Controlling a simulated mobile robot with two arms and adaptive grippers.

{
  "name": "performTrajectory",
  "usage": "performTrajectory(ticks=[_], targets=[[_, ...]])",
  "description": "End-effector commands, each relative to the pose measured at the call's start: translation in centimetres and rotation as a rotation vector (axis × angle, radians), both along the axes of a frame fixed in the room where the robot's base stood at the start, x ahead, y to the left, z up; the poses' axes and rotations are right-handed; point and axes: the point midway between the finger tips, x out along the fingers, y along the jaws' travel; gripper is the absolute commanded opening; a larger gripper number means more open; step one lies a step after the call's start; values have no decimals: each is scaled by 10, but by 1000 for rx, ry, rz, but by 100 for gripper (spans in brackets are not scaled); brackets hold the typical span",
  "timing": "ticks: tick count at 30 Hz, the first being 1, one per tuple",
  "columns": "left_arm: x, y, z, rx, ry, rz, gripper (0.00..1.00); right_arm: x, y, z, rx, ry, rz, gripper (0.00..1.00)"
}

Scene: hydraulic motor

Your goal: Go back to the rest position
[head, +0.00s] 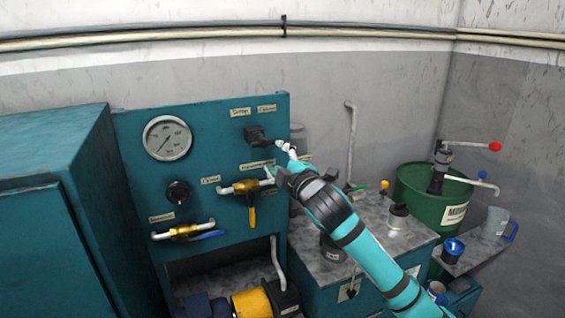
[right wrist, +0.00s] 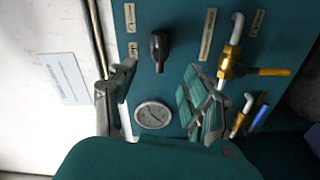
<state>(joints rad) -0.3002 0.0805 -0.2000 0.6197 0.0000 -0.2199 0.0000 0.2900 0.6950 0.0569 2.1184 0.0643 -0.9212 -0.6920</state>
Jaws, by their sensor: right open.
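My right gripper (head: 277,160) is in front of the teal control panel (head: 215,115), close to the black selector switch (head: 256,136) at its upper right. In the right wrist view the same gripper (right wrist: 158,75) has its two fingers spread apart, with nothing between their pads. The black switch (right wrist: 160,46) shows beyond the fingertips, in the gap between them. Whether a finger touches it cannot be told. My left gripper is in neither view.
The panel carries a pressure gauge (head: 167,138), a black knob (head: 178,192), a yellow-handled valve (head: 251,205) and a blue-handled valve (head: 200,236). A green drum (head: 415,200) with a red-tipped pump lever (head: 495,146) stands right. A teal cabinet (head: 60,235) is left.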

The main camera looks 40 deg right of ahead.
Motion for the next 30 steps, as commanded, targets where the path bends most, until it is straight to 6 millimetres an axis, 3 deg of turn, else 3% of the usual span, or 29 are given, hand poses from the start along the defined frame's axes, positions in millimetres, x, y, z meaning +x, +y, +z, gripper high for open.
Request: performTrajectory(ticks=[6, 23, 26, 29, 30], targets=[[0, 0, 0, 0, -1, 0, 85, -18, 4, 0, 0, 1, 0, 50], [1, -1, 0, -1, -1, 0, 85, -18, 4, -1, 1, 1, 0, 50], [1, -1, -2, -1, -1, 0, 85, -14, 1, -16, 21, 20, -3, 50], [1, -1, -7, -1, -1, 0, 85, -2, -6, -59, 79, 73, -15, 50], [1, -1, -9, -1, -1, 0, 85, 3, -9, -83, 112, 101, -22, 50]])
